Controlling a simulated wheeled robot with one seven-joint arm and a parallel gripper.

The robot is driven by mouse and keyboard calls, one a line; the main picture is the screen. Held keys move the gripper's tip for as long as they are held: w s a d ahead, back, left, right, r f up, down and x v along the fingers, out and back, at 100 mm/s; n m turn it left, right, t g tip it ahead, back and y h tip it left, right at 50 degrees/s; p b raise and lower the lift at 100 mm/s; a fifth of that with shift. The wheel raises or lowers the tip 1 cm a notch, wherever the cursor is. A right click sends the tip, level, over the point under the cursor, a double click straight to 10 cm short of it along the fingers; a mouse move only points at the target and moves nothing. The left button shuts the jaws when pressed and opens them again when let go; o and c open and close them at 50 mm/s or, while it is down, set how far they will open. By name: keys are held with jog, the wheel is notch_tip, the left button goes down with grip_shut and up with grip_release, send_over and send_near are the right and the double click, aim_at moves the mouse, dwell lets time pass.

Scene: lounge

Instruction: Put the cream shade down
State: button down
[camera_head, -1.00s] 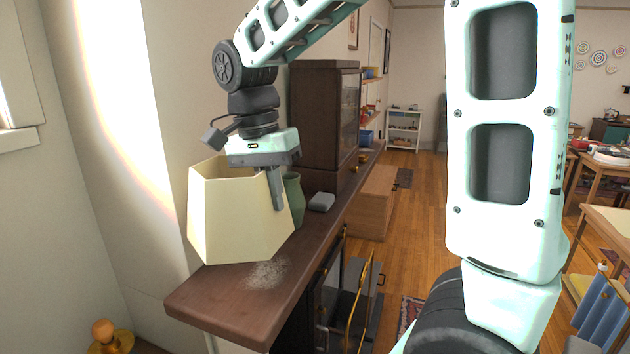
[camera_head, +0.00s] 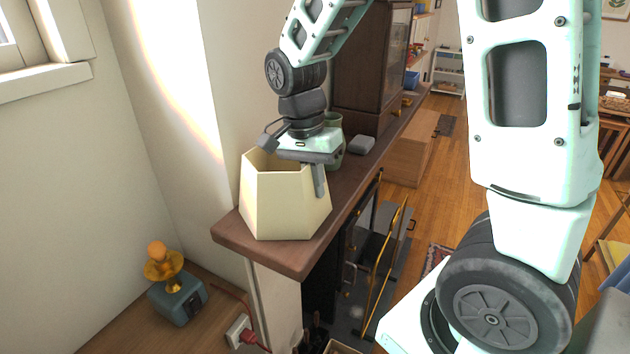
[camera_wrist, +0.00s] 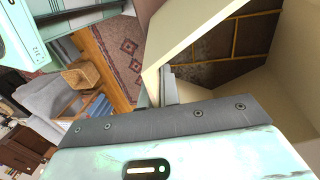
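The cream shade (camera_head: 285,202) is a faceted, open-topped lampshade, upright at the near end of the dark wooden mantel shelf (camera_head: 288,258). My gripper (camera_head: 318,180) is at its right upper rim, shut on its wall. One finger shows outside the wall; the other is hidden inside. In the wrist view the shade's wall (camera_wrist: 205,28) runs up from between my fingers (camera_wrist: 165,85).
A green vase (camera_head: 335,135) and a grey rounded block (camera_head: 362,145) stand behind the shade, before a dark cabinet (camera_head: 368,75). A lamp base with an orange bulb (camera_head: 158,252) stands on a lower wooden surface at left. An open fire screen (camera_head: 385,265) is below right.

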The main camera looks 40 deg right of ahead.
jog(key=shift+f, duration=0.1)
jog(key=c, duration=2.1)
grip_release()
jog(key=shift+f, duration=0.1)
jog(key=o, duration=0.5)
jog(key=shift+c, duration=0.2)
notch_tip(320, 180, up, 12)
jog(key=w+b, duration=0.2)
jog(key=s+a+f+n, duration=0.6)
jog(key=s+a+n, duration=0.3)
jog(key=n, duration=0.1)
jog(key=s+a+f+n+t+y, duration=0.1)
jog(key=s+a+f+n, duration=0.6)
jog(key=s+a+n, duration=0.2)
jog(key=shift+s+a+n+t, duration=0.25)
jog(key=shift+a+n, duration=0.55)
jog(key=shift+n, duration=0.4)
